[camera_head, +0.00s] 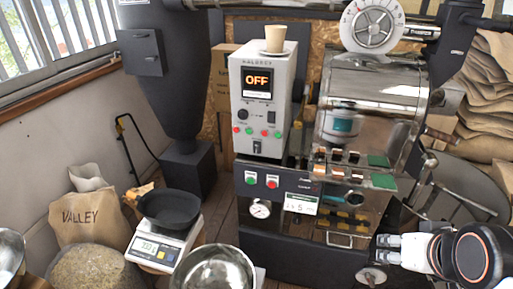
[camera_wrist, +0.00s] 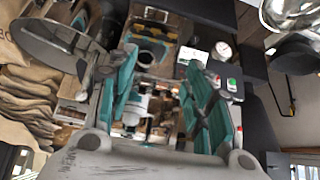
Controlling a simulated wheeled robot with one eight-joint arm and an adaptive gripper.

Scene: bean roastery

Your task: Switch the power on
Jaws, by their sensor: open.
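In the head view a pale control box (camera_head: 262,105) stands upright on the roaster's dark front cabinet. Its lit display (camera_head: 257,82) reads OFF in orange. Below the display are a black knob, red and green buttons, and a small dark power switch (camera_head: 257,146) low on the face. My gripper (camera_wrist: 163,98) is open in the wrist view, with teal pads apart and nothing held between them. My arm (camera_head: 465,255) shows at the lower right of the head view, well apart from the control box. I cannot make out the power switch in the wrist view.
The cabinet bears red and green buttons (camera_head: 262,180) and a gauge (camera_head: 260,209). A scale (camera_head: 164,247), metal bowl (camera_head: 218,272) and VALLEY sack (camera_head: 88,216) are at left.

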